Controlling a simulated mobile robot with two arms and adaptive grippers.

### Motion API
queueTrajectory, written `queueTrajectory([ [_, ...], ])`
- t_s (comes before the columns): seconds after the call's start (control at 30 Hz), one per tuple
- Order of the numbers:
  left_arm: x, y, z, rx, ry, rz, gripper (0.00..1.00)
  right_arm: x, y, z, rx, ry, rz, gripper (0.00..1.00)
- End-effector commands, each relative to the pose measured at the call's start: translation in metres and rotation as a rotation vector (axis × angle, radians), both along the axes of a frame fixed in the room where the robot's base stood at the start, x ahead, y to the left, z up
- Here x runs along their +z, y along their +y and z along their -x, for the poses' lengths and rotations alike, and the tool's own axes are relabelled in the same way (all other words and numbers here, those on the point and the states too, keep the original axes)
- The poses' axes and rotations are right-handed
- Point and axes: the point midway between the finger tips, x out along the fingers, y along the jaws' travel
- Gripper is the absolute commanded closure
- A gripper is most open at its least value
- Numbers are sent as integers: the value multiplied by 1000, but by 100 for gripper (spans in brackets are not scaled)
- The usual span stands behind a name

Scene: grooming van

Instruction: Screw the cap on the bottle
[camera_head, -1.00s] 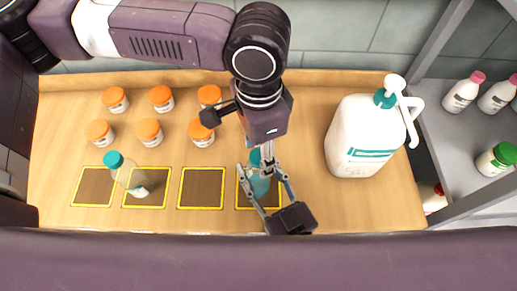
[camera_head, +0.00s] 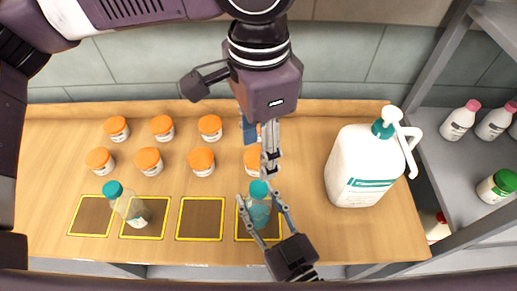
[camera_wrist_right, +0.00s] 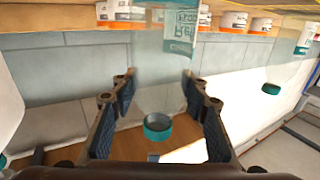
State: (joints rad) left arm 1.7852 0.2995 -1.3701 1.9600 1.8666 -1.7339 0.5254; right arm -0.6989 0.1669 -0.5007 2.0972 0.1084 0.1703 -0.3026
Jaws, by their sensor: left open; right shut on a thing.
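My right gripper (camera_head: 262,214) comes from the front and is shut on the bottle body. In the right wrist view the bottle (camera_wrist_right: 182,75) appears upside down between the blue-padded fingers, with its teal cap (camera_wrist_right: 157,127) low in the picture. My left gripper (camera_head: 262,158) is open and empty, above and behind the cap, pointing down.
A second teal-capped bottle (camera_head: 130,204) stands tilted in the picture on another square. Several orange-lidded jars (camera_head: 149,161) stand behind. A large white pump jug (camera_head: 360,165) is at the right. A grey shelf (camera_head: 455,180) holds more bottles.

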Motion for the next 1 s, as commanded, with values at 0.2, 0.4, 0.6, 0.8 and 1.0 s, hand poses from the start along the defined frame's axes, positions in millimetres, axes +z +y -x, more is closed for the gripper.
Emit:
queueTrajectory([
  [0.2, 0, 0, 0, 0, 0, 0, 53, 0, 0, 0, 0, 0, 0, 45],
  [0.4, 0, 0, 0, 0, 0, 1, 53, 0, 0, 0, 0, 0, 0, 38],
  [0.6, 0, 0, 0, 0, 0, 1, 53, 0, -1, 3, 0, 1, 0, 38],
  [0.8, 0, 0, 0, 0, 0, 1, 53, -2, -13, 27, 2, 5, 3, 38],
  [1.0, 0, 0, 0, 0, 0, 1, 53, -2, -32, 64, 2, 5, 4, 38],
])
